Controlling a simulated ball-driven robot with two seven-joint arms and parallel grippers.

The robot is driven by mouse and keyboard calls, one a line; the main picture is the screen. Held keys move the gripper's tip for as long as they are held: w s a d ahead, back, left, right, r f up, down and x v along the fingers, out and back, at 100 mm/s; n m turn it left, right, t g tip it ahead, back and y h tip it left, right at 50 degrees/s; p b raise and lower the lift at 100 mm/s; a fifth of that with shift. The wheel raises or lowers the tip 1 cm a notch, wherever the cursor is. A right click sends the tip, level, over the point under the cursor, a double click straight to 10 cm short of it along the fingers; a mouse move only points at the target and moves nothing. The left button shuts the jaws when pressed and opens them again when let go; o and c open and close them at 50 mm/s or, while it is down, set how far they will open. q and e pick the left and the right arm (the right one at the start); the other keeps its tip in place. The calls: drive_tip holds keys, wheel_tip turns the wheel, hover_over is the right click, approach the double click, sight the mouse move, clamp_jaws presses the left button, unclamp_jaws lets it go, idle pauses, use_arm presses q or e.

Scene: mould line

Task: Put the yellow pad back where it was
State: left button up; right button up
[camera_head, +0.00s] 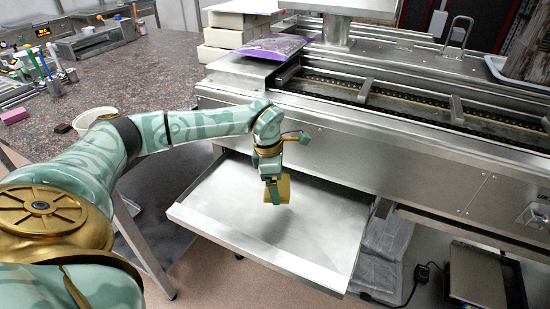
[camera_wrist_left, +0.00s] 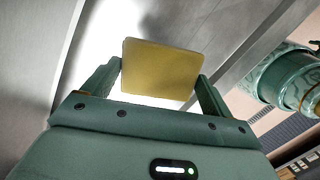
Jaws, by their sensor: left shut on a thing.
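The yellow pad (camera_head: 285,189) is a small flat square block held in my left gripper (camera_head: 272,194), above the open metal drawer tray (camera_head: 210,205) of the line. In the left wrist view the yellow pad (camera_wrist_left: 162,69) sits between the two fingers of my left gripper (camera_wrist_left: 160,82), which are shut on its sides. Bright metal shows behind it there. The gap between pad and tray is hard to judge. My right gripper is in neither view.
The steel machine (camera_head: 380,150) rises right behind the tray. The stone counter (camera_head: 150,70) at left holds a white bowl (camera_head: 95,117), a pink block (camera_head: 14,116) and tools. The tray floor looks empty.

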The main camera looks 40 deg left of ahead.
use_arm(q)
drive_tip(key=shift+f, duration=0.1)
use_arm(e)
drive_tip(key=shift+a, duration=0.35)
